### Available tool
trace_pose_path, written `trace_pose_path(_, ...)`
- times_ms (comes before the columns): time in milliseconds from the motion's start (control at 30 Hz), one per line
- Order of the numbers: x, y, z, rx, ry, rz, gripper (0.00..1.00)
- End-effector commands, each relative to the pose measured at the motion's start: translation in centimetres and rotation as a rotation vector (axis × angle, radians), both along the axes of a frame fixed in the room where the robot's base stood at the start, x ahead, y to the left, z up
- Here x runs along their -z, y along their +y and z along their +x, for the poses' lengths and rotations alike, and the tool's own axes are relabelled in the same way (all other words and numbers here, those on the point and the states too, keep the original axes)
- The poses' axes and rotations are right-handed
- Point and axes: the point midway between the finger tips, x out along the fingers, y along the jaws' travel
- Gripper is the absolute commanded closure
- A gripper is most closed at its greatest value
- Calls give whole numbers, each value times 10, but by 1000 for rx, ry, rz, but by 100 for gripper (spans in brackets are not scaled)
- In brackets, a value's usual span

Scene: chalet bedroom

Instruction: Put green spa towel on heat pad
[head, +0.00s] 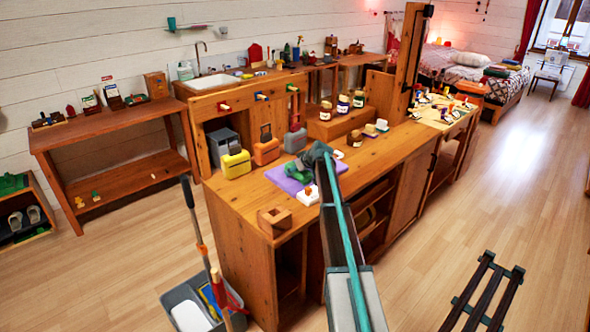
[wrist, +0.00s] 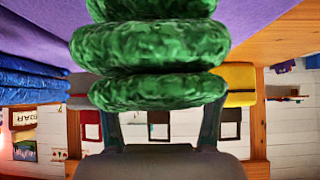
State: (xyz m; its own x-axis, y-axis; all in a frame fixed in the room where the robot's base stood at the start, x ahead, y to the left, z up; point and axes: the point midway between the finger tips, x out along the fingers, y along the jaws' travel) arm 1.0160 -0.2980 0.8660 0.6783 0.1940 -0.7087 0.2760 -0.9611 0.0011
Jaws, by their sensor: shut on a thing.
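The green spa towel (head: 298,168) is a mottled, rolled bundle above or on the purple mat that looks like the heat pad (head: 279,182). My gripper (head: 318,156) is shut on the towel, at the far end of my arm. In the wrist view the towel (wrist: 155,50) fills the upper middle between my two dark fingers, with the purple pad (wrist: 255,12) behind it. I cannot tell whether the towel touches the pad. My arm and the towel hide part of the pad.
Yellow (head: 236,164), orange (head: 266,152) and grey (head: 295,139) bins stand behind the pad. A wooden block (head: 274,220) and a white item (head: 308,195) are in front. A blue folded stack (wrist: 32,80) shows at the wrist view's left. Jars (head: 343,104) stand on a riser.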

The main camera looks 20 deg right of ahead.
Motion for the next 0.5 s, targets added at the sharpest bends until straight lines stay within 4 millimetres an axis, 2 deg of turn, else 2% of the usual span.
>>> trace_pose_path(300,5,0,0,0,-1,0,74)
trace_pose_path(333,3,0,0,0,0,0,31)
trace_pose_path(433,3,0,0,0,0,0,15)
trace_pose_path(500,3,0,0,0,0,0,11)
